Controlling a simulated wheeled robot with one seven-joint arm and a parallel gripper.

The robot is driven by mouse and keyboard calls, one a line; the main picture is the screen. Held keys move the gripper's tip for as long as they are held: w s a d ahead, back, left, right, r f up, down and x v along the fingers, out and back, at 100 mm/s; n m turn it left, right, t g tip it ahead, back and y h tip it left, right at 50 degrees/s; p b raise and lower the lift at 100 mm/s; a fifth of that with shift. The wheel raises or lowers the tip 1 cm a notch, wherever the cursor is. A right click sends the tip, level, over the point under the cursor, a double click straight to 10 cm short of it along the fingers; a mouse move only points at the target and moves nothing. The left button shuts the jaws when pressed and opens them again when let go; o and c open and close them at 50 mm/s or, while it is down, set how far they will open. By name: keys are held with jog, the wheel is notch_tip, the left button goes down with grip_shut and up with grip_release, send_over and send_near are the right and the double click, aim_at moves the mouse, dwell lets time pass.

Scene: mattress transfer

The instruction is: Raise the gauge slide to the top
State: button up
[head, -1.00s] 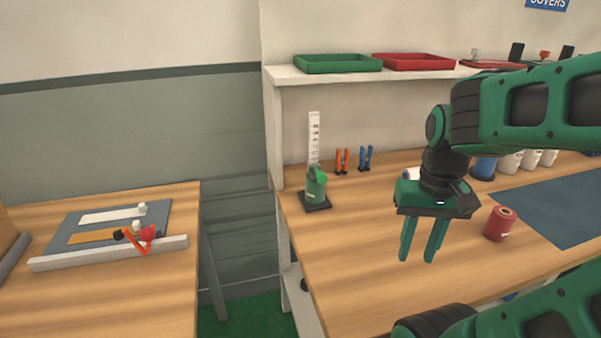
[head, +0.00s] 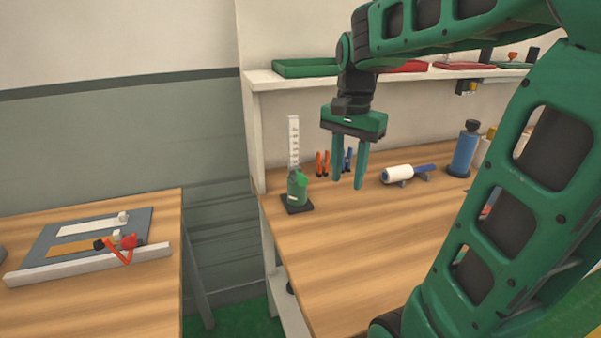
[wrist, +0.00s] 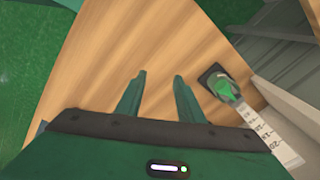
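The gauge has a dark square base, a white numbered scale (head: 294,141) standing upright, and a green slide (head: 298,186) low on it near the base. It stands at the left end of the wooden workbench. In the wrist view the green slide (wrist: 225,89) and the scale (wrist: 275,140) lie to the right of my fingers. My gripper (head: 348,184) is open and empty, pointing down, above the bench and to the right of the gauge. In the wrist view the two fingers (wrist: 158,80) are apart with only bench between them.
Orange pliers (head: 322,164) and blue pliers (head: 348,160) stand behind my fingers. A white roller (head: 398,174) and a blue bottle (head: 465,150) are farther right. A shelf (head: 262,78) with trays hangs above. The front of the bench (head: 330,250) is clear.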

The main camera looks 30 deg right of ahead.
aim_at(302, 175)
jog(key=w+a+r+m, duration=0.1)
jog(key=w+r+m, duration=0.15)
jog(key=w, duration=0.45)
jog(key=w+a+r+m, duration=0.2)
jog(key=w+m, duration=0.2)
jog(key=w, duration=0.3)
jog(key=f, duration=1)
jog(key=shift+w+f, duration=0.25)
jog(key=shift+f, duration=0.15)
grip_shut()
